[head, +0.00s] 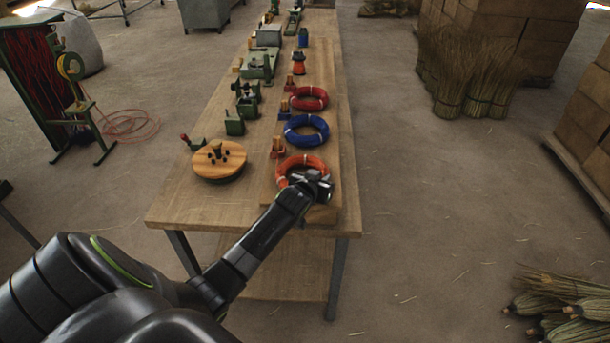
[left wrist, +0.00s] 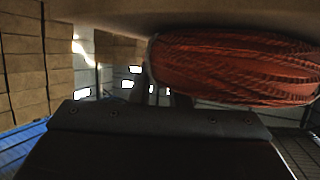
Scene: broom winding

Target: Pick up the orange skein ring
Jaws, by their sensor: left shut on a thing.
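The orange skein ring (head: 290,161) lies on a wooden board at the near end of the long workbench. My left gripper (head: 318,183) reaches over the bench's near edge to the ring's near right side and is shut on it. In the left wrist view the orange skein ring (left wrist: 235,68) fills the upper right as a close band of wound cord. The dark gripper body (left wrist: 155,130) lies below it, and the fingertips are mostly hidden. In the head view the gripper covers part of the ring. My right gripper is not in view.
On the workbench (head: 180,205), a blue ring (head: 306,131) and a red ring (head: 309,98) lie farther back in line. A round wooden disc (head: 219,158) with dark pegs sits to the left. Bundled straw and stacked boxes stand on the floor at right.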

